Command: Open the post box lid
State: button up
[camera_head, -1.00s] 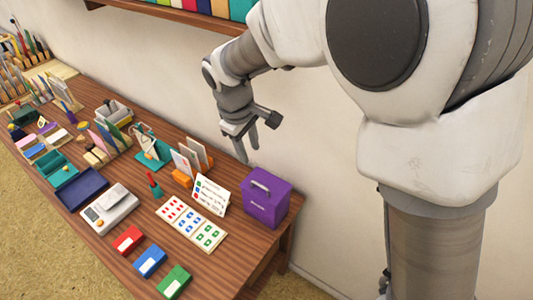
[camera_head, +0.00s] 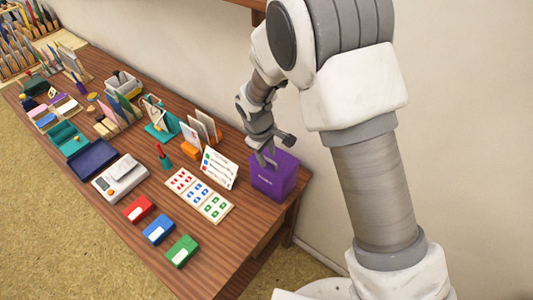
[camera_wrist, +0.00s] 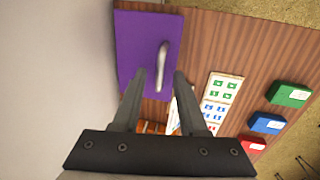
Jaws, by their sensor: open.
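The purple post box (camera_head: 274,178) stands at the right end of the wooden table, against the wall side. In the wrist view its purple lid (camera_wrist: 136,45) is seen from above and looks shut, with a grey bar handle (camera_wrist: 162,64) on it. In the wrist view my fingertips (camera_wrist: 160,74) point at the near end of the handle. I cannot tell whether they touch it.
A card (camera_head: 219,167) stands left of the box, beside a stamp sheet (camera_head: 199,194). Red (camera_head: 138,208), blue (camera_head: 158,229) and green (camera_head: 182,251) inkpads lie near the front edge. The white wall (camera_wrist: 55,70) is close behind the box.

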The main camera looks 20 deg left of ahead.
grip_shut()
dwell(1.4)
